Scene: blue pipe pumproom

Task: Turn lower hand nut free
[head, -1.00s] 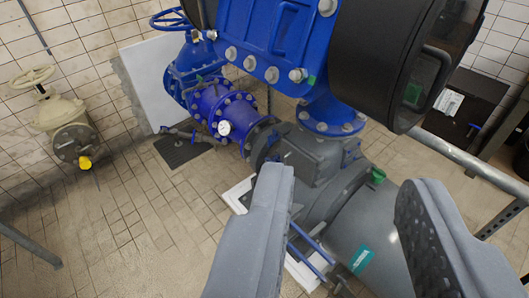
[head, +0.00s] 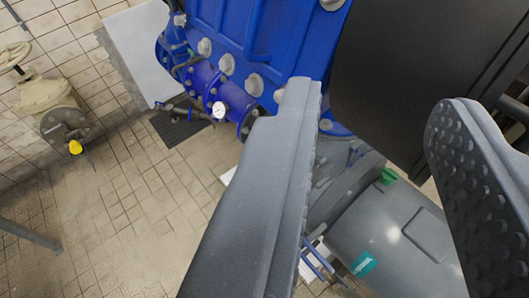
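My gripper (head: 376,105) is open in the head view, with its two grey fingers apart and nothing seen held between them. Its left finger crosses in front of the blue housing and grey pump body. Its right finger, with a studded inner pad, stands before the grey motor. The blue flanged housing (head: 225,45) has several large grey bolt heads (head: 255,86) along its lower edge. I cannot make out which part is the lower hand nut; it may be hidden behind my left finger or out of view.
A large black cylinder (head: 410,70) lies close behind the fingertips. The grey motor (head: 395,240) with a green cap (head: 388,176) is below. A white-faced gauge (head: 218,109) sits on the blue pipe. A beige valve (head: 45,100) is far left. Tiled floor (head: 130,220) is open at left.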

